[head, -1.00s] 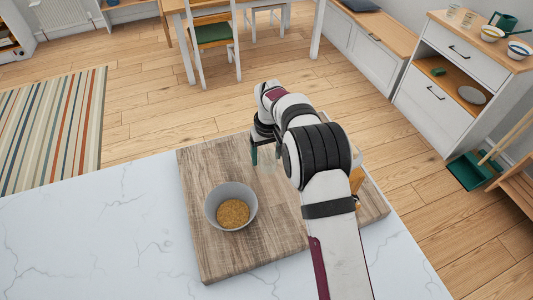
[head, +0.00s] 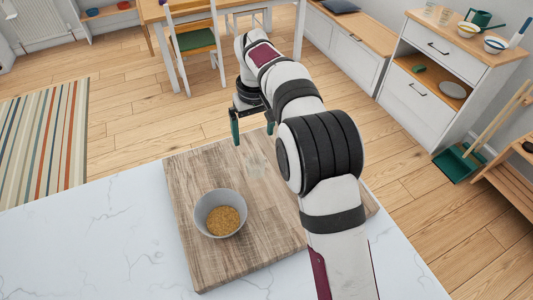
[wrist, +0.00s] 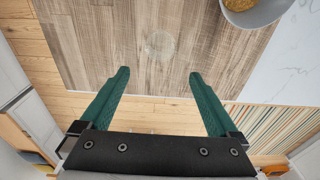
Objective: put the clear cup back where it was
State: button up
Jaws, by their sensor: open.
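The clear cup (head: 258,168) stands on the wooden board (head: 190,215), faint and see-through, close to my arm. In the wrist view it shows as a pale round outline (wrist: 160,44) on the wood, ahead of the fingertips and centred between their lines. My gripper (head: 253,130) is open, with its green fingers spread and empty, above and beyond the cup near the board's far edge. In the wrist view my gripper (wrist: 159,75) has nothing between its fingers. My arm hides part of the board's right side.
A grey bowl (head: 203,223) of golden grain is on the board, left of the cup. The board lies on a white marble counter (head: 100,250). A cabinet (head: 440,60) at upper right carries clear glasses (head: 444,15), striped bowls (head: 467,29) and a green watering can (head: 481,17).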

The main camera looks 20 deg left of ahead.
jog(key=s+d+r+m, duration=0.4)
jog(key=s+d+r, duration=0.1)
jog(key=d, duration=0.5)
jog(key=s+d+r+m, duration=0.3)
jog(key=s+d+r, duration=0.15)
jog(key=d, duration=0.45)
jog(key=s+d+f+m, duration=0.2)
jog(key=s+d+m, duration=0.1)
jog(key=s, duration=0.7)
jog(key=s+d+f+m+y, duration=0.1)
jog(key=s+d+f+m, duration=0.2)
jog(key=s+d, duration=0.3)
jog(key=s+m, duration=0.1)
jog(key=s, duration=0.3)
jog(key=shift+s+m+g, duration=0.25)
jog(key=shift+m+g, duration=0.05)
jog(key=shift+f, duration=0.1)
